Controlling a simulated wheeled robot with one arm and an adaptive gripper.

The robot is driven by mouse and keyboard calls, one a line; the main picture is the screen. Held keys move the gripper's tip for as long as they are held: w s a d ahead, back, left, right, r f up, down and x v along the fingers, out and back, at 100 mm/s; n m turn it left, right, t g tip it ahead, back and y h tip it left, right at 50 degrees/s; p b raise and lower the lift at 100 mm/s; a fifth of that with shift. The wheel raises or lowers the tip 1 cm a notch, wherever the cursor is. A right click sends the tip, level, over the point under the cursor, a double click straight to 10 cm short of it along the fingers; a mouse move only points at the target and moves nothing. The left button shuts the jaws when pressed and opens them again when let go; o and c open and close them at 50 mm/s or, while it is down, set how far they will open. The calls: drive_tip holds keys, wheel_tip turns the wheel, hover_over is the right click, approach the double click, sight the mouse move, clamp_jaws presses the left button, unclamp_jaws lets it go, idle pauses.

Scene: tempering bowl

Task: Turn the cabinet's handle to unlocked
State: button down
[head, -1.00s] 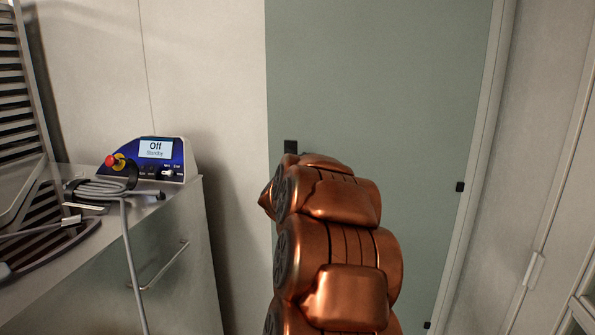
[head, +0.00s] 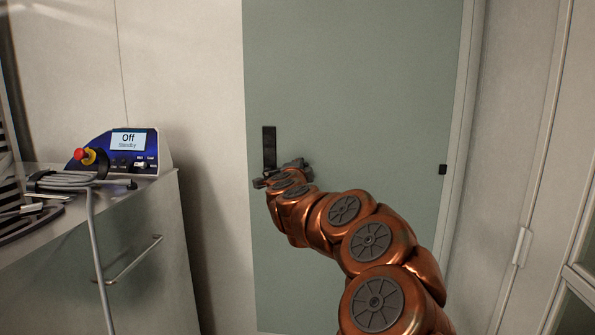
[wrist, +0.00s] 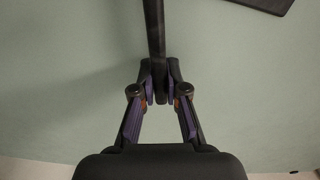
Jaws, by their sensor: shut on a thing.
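The cabinet has a tall grey-green door (head: 370,100). A dark upright plate (head: 269,145) sits near the door's left edge. In the wrist view the handle (wrist: 154,30) is a dark narrow bar that runs down from the top edge to between my fingers. My gripper (wrist: 160,74) is shut on the bar's lower end, with a finger on each side. In the head view my gripper (head: 267,182) is at the plate's lower end. My gripper and wrist hide much of the handle there, so I cannot tell its exact angle.
A small black fitting (head: 443,169) is on the door's right side. Pale walls or panels flank the door.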

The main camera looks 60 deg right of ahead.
drive_tip(key=shift+f+m, duration=0.4)
drive_tip(key=shift+f, duration=0.35)
drive_tip(key=c, duration=1.2)
unclamp_jaws()
drive_tip(key=shift+s+d, duration=0.1)
drive_tip(key=shift+r, duration=0.15)
drive_tip(key=shift+r, duration=0.15)
drive_tip(key=shift+v, duration=6.05)
